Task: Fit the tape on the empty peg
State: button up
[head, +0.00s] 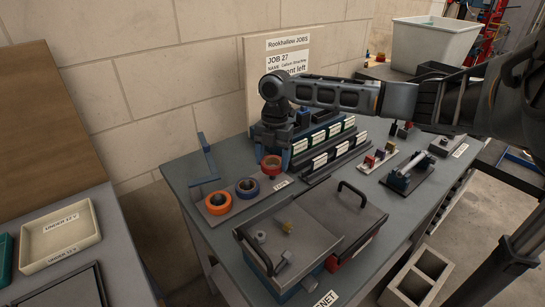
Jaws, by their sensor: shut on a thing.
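My gripper (272,159) points down at the back of the table, with its two blue fingers on either side of a red tape roll (271,168). It is shut on this roll. The roll is over or at the back right part of a grey peg board (231,207). I cannot tell whether it is seated, and any peg under it is hidden.
Black labelled bins (333,151) are close to the gripper's right. A toolbox with a grey lid (298,234) stands in front. A sign board (262,62) is behind my arm.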

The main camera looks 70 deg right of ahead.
jog(key=shift+f+b, duration=0.3)
jog(key=shift+f, duration=1.4)
jog(key=o, duration=1.1)
jog(key=shift+r, duration=0.1)
jog(key=r, duration=0.5)
jog(key=d+r+b, duration=0.1)
jog(key=r, duration=0.1)
jog(key=shift+r, duration=0.3)
